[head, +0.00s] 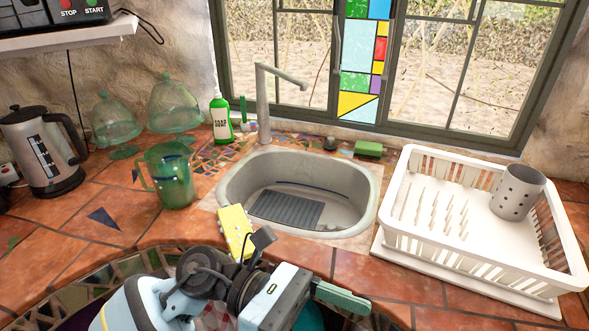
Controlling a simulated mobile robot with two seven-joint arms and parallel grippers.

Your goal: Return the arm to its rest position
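One arm of mine comes in from the lower left, low in front of the counter's front edge. Its gripper (340,297) points right, below the sink. One green finger shows beyond the pale gripper body. The other finger is not clearly visible, so I cannot tell whether it is open or shut. No held object can be made out. My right gripper is not in view.
The counter (355,270) holds a sink (358,222), a white dish rack (440,255) with a grey holder (517,193), a green jug (170,178), a kettle (42,150) and a soap bottle (221,118). A yellow block (235,228) shows just beyond my wrist.

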